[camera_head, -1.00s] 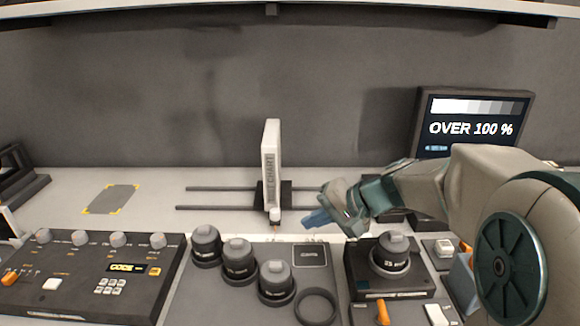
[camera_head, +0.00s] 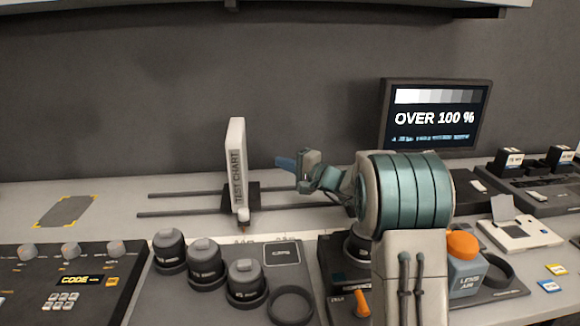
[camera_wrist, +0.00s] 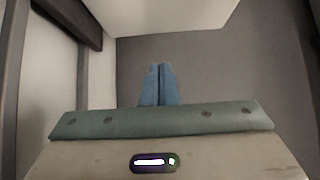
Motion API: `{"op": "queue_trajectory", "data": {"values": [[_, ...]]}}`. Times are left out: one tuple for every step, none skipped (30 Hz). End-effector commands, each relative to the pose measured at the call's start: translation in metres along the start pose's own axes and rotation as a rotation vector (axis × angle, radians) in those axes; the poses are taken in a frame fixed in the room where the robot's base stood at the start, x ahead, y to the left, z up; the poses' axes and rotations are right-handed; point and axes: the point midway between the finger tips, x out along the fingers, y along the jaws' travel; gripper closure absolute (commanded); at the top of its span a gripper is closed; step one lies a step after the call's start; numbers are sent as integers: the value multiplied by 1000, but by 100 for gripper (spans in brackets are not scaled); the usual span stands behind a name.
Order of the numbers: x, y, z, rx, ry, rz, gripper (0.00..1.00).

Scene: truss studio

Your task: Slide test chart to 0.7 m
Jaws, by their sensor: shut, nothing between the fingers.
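The white test chart (camera_head: 236,165) stands upright, edge-on, on a dark carriage on two dark rails (camera_head: 180,212) in the head view. A pale knob (camera_head: 244,214) is at its foot. My gripper (camera_head: 279,162) is to the right of the chart in the picture, about level with its middle height. Its blue fingers are shut and empty, pointing left toward the chart, with a visible gap between. The wrist view shows the shut fingertips (camera_wrist: 159,68) too. A pale surface fills the top of that view; I cannot tell what it is. No scale reading is legible.
Several dark lens barrels (camera_head: 205,262) and a ring (camera_head: 290,305) stand in front of the rails. A control box (camera_head: 75,285) is at lower left. A monitor (camera_head: 435,118) at back right reads "OVER 100 %". A yellow-cornered grey mat (camera_head: 65,211) lies left.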

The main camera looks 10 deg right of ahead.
Motion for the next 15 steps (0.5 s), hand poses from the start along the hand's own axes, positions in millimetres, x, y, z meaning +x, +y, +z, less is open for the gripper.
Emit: {"op": "queue_trajectory", "data": {"values": [[13,0,1,0,-5,1,100],[20,0,1,0,-5,1,100],[28,0,1,0,-4,1,100],[35,0,1,0,-4,1,100],[41,-1,1,0,-4,1,100],[49,0,1,1,-3,2,100],[54,0,1,0,-4,1,100],[57,-1,7,1,-5,1,100],[61,-1,12,1,-4,0,100],[64,-1,15,1,-3,1,100],[66,-1,18,1,-3,1,100],[70,-1,21,1,-3,1,100],[72,-1,22,1,-3,1,100],[73,0,24,1,-2,0,100],[75,0,25,1,-1,1,100]]}}
